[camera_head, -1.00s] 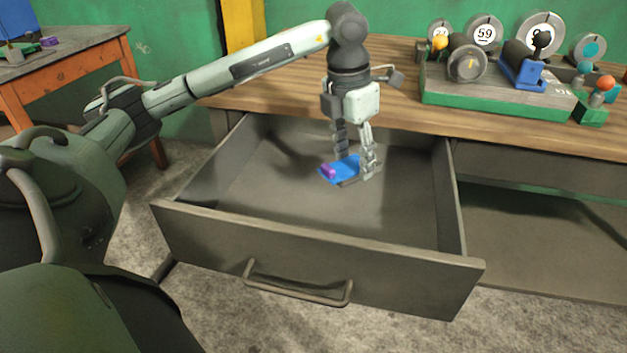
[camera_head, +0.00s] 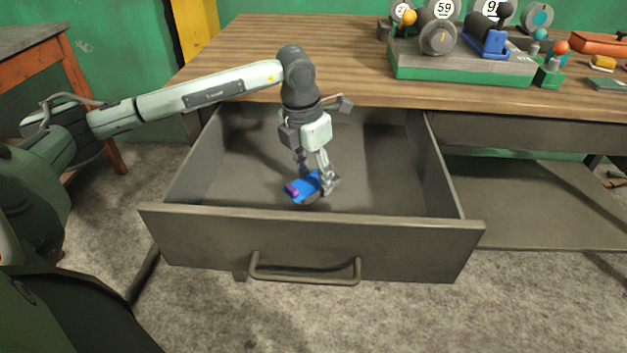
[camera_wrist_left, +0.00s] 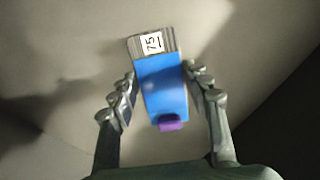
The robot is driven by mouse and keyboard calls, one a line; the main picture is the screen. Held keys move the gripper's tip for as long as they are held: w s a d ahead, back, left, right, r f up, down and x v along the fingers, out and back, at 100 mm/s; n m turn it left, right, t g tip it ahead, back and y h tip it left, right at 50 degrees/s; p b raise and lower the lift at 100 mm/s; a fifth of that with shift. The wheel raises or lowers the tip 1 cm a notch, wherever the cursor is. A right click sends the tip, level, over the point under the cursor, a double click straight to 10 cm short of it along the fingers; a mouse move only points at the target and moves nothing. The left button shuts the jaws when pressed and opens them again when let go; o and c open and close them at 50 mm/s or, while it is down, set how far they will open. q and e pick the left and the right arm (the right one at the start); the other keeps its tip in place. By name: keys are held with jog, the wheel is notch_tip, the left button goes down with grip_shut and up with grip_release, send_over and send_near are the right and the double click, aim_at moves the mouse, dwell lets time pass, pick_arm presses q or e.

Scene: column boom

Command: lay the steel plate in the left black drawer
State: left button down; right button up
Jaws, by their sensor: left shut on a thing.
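The steel plate shows in the left wrist view as a grey ridged end (camera_wrist_left: 151,43) with a white label reading 75, joined to a blue body (camera_wrist_left: 162,85) with a purple tab at its near end. In the head view its blue part (camera_head: 299,190) is inside the open drawer (camera_head: 310,240), behind the front panel. My left gripper (camera_head: 317,190) points down into the drawer, shut on the blue part from both sides; in the left wrist view its fingers (camera_wrist_left: 160,88) flank it. I cannot tell whether the plate touches the drawer floor. My right gripper is not in view.
The drawer is otherwise empty and pulled out below a wooden bench top (camera_head: 290,50). An orange table (camera_head: 40,50) is at far left. Drawer walls surround the gripper.

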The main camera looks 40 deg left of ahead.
pick_arm(q)
jog(key=shift+f, duration=0.85)
jog(key=shift+f, duration=0.15)
jog(key=c, duration=0.7)
grip_release()
jog(key=shift+c, duration=0.2)
notch_tip(320, 180, up, 12)
jog(key=s, duration=0.2)
jog(key=shift+a, duration=0.25)
